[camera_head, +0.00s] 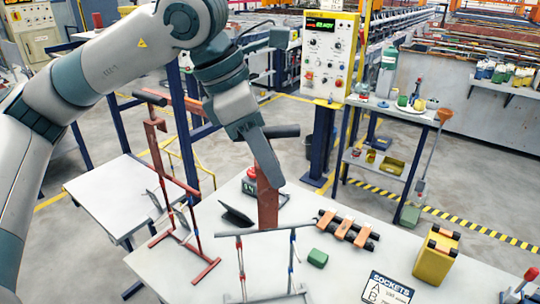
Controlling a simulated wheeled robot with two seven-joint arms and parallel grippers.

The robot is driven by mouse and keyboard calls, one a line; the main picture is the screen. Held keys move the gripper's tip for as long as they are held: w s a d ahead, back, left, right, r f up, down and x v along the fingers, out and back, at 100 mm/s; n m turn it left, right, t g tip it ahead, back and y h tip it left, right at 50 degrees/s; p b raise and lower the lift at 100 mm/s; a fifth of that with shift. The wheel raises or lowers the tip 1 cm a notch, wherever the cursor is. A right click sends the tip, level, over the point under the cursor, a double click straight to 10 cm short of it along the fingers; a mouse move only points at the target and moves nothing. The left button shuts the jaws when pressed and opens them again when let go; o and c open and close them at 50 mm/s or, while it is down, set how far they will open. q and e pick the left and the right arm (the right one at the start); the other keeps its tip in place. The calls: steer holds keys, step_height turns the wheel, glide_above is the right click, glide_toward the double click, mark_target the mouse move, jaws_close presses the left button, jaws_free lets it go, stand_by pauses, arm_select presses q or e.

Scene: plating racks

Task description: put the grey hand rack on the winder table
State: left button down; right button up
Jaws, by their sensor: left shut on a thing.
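The grey hand rack (262,231) has a grey crossbar, thin grey posts with blue and red fittings, and a flat copper-brown neck (268,205) under a black handle (287,131). It is upright at the front middle. My left gripper (277,180) is shut on it at the neck, just below the handle. The rack's feet are over the pale front table (350,275); I cannot tell whether they touch it. Another pale table (105,195) stands at the left. Neither table is labelled as the winder table. My right gripper is not in view.
A red-brown rack (196,240) stands close to the left. On the front table are a black plate (236,215), an orange-and-black fixture (347,229), a green block (318,258), a yellow box (436,258) and a SOCKETS card (387,290). A control panel (328,60) rises behind.

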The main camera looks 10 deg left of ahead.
arm_select(q)
steer(key=shift+f+b, duration=0.15)
steer(key=shift+b, duration=0.15)
steer(key=c, duration=1.4)
jaws_free()
steer(key=shift+r+p, duration=0.3)
steer(key=shift+p, duration=0.1)
steer(key=shift+a+r+b, duration=0.1)
steer(key=shift+r+b, duration=0.1)
steer(key=shift+b, duration=0.15)
steer(key=b+v, duration=0.2)
steer(key=v, duration=0.9)
steer(key=shift+s+r+b, duration=0.1)
steer(key=shift+r+b, duration=0.05)
steer(key=shift+b, duration=0.15)
